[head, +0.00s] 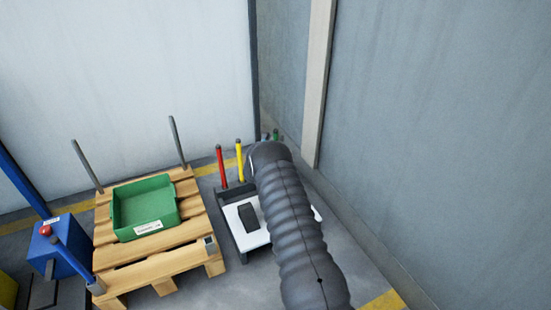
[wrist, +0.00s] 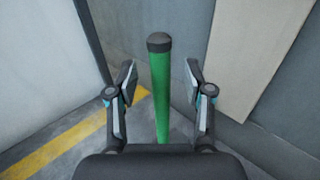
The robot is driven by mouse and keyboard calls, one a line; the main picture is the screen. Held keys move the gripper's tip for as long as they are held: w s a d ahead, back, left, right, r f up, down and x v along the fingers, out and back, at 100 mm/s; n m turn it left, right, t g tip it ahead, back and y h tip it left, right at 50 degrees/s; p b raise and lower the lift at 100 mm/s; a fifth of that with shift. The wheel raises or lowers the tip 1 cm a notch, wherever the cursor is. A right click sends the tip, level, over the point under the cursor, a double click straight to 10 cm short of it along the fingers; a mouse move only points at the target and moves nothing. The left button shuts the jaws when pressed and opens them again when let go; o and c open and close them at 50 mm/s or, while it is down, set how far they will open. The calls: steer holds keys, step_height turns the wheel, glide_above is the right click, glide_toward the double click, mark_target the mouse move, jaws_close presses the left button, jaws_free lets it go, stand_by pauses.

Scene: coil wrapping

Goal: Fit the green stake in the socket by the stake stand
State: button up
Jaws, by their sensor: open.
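The green stake (wrist: 161,95) stands upright with a dark cap in the wrist view, between the spread fingers of my gripper (wrist: 160,76). Gaps show on both sides of it; its foot is hidden by the gripper body. In the head view only a bit of the green stake (head: 276,134) shows behind my arm. The stake stand (head: 229,188) also holds a red stake (head: 221,167) and a yellow stake (head: 239,160). A small grey socket (head: 210,243) with no stake in it sits at the pallet's near right corner, beside the stand.
The wooden pallet (head: 128,252) carries a green bin (head: 145,207) and has grey stakes at its two far corners. A white-topped surface with a dark block (head: 248,216) lies beside my arm. Walls stand close behind and right. A blue box (head: 62,248) is at left.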

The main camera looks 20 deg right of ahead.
steer(key=shift+x, duration=1.15)
steer(key=shift+c, duration=0.2)
jaws_close()
